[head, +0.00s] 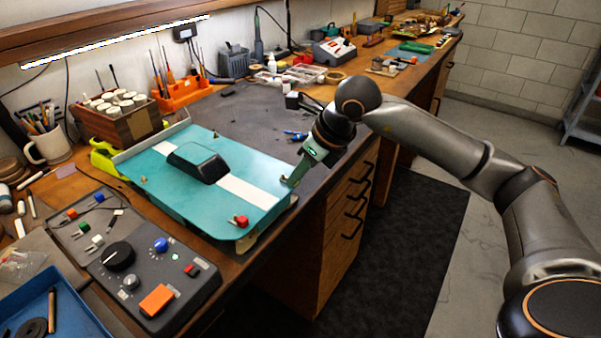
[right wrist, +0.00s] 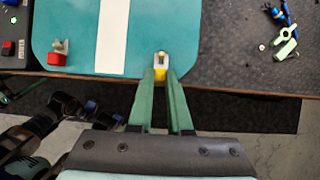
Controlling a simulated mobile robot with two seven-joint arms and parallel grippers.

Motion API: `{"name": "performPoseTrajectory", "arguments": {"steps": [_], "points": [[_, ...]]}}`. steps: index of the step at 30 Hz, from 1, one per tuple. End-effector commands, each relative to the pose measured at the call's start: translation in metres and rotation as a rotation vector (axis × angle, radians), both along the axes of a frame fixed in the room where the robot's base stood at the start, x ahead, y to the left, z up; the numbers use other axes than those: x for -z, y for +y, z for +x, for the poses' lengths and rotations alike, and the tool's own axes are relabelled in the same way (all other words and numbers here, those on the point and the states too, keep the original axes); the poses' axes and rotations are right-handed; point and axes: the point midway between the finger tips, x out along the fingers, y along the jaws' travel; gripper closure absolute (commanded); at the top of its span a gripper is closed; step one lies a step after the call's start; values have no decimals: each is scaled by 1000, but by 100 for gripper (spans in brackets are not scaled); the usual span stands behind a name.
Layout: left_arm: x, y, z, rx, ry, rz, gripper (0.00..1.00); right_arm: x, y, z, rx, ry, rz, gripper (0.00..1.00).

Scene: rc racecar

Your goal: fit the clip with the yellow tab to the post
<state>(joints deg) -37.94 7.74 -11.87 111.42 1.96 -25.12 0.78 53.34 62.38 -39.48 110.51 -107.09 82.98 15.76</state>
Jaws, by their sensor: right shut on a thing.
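The teal car body shell (head: 222,176) with a white stripe lies on the bench; its edge also shows in the right wrist view (right wrist: 100,40). My right gripper (head: 288,182) is at the shell's right corner. In the right wrist view its green fingers (right wrist: 161,76) are shut on the clip with the yellow tab (right wrist: 161,72), mostly hidden between the tips. The post (right wrist: 160,57) is right at the fingertips; I cannot tell whether the clip is around it. A clip with a red tab (head: 241,221) is at the near corner post. My left gripper is out of view.
A control box (head: 150,275) with knobs stands in front of the shell. A small tray (head: 85,225) holds clips with coloured tabs. Blue tools (head: 296,135) lie on the dark mat behind my gripper. The bench's front edge runs close under the gripper.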

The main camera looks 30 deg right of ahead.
Motion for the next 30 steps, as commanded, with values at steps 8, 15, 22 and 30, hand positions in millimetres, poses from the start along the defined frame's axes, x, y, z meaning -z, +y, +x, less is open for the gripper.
{"name": "performPoseTrajectory", "arguments": {"steps": [8,15,22,30], "points": [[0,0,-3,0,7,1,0,0,2,4,0,0,-1,100],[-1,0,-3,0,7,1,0,0,3,7,0,-1,-1,100],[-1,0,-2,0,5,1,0,0,4,9,0,-1,-1,100],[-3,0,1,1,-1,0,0,0,4,9,0,0,-1,70]]}}
